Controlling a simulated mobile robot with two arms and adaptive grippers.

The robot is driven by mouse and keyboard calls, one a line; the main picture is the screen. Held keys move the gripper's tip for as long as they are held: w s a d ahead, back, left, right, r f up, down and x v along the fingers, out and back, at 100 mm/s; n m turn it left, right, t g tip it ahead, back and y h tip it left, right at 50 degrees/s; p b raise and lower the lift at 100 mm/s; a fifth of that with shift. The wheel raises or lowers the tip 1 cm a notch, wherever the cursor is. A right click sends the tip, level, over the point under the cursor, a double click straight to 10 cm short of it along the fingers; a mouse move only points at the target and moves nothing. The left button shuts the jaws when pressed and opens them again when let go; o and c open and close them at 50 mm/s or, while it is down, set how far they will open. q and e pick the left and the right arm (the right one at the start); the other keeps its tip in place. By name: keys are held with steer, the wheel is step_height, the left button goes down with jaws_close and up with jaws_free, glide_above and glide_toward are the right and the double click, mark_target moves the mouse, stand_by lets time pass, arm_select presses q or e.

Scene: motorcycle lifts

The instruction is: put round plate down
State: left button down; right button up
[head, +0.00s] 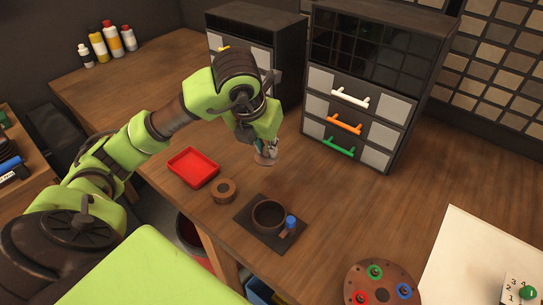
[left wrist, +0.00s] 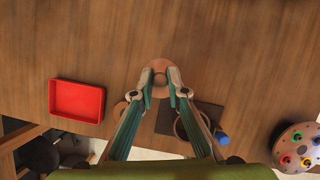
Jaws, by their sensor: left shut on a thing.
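The round plate (head: 264,159) is a small brown disc, seen partly under my left gripper (head: 268,147) in the head view. In the left wrist view the plate (left wrist: 159,64) shows around the fingertips of my left gripper (left wrist: 160,82), which are shut on it. The head view shows it over the wooden table, between the red tray and the drawer cabinet. I cannot tell whether its underside touches the table. My right gripper is in neither view.
A red tray (head: 193,167), a brown ring-shaped block (head: 223,191) and a dark square mat (head: 245,218) bearing a round dish (head: 268,215) stand nearby. A drawer cabinet (head: 316,104) is behind. A round board (head: 382,287) with coloured rings lies front right. Bare wood surrounds the plate.

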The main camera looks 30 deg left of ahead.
arm_select(q)
steer(key=w+f, duration=0.1)
steer(key=f, duration=0.1)
steer(key=w+a+f+p, duration=0.1)
steer(key=w+f, duration=0.1)
steer(key=shift+w+f, duration=0.35)
steer(key=shift+f, duration=0.1)
steer(key=p+x, duration=0.2)
steer(key=x, duration=0.1)
steer(key=shift+s+f, duration=0.15)
steer(key=shift+s, duration=0.2)
steer(key=shift+f, duration=0.25)
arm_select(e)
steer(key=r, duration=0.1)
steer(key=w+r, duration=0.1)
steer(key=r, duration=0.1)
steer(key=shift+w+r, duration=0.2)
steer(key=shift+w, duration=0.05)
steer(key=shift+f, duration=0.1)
arm_select(q)
steer(key=shift+f+b, duration=0.2)
steer(key=shift+b, duration=0.1)
steer(key=c, duration=2)
jaws_free()
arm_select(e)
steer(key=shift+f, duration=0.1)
